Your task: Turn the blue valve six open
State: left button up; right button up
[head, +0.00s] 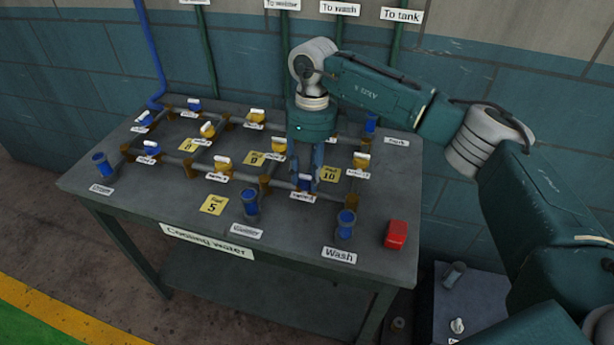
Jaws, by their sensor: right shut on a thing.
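The pipe rig stands on a grey table (387,262) in the head view, with small blue and yellow valves along its pipes. My right gripper (306,184) points down at the front pipe, right of centre. It is shut on a blue valve (304,185), which the fingers mostly hide. A small white label (302,197) sits in front of this valve; its number is too small to read surely. The valve's handle angle cannot be told. My left gripper is not in view.
Blue upright fittings stand at the front, by the Wash label (339,255) and left of it (250,203). A red block (396,234) lies at the right. Yellow cards (215,205) and yellow valves (222,163) surround the pipes. A wall is behind.

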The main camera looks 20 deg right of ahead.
jog(key=shift+s+d+f, duration=0.1)
jog(key=shift+s+f, duration=0.15)
jog(key=shift+f, duration=0.05)
jog(key=o, duration=1.1)
jog(key=shift+c, duration=0.2)
jog(key=shift+o, duration=0.3)
jog(key=shift+d+r, duration=0.1)
jog(key=shift+r, duration=0.25)
jog(key=shift+w+r, duration=0.15)
jog(key=shift+r, duration=0.2)
notch_tip(320, 180, up, 11)
jog(key=shift+w+d, duration=0.2)
jog(key=shift+d, duration=0.2)
jog(key=shift+f, duration=0.1)
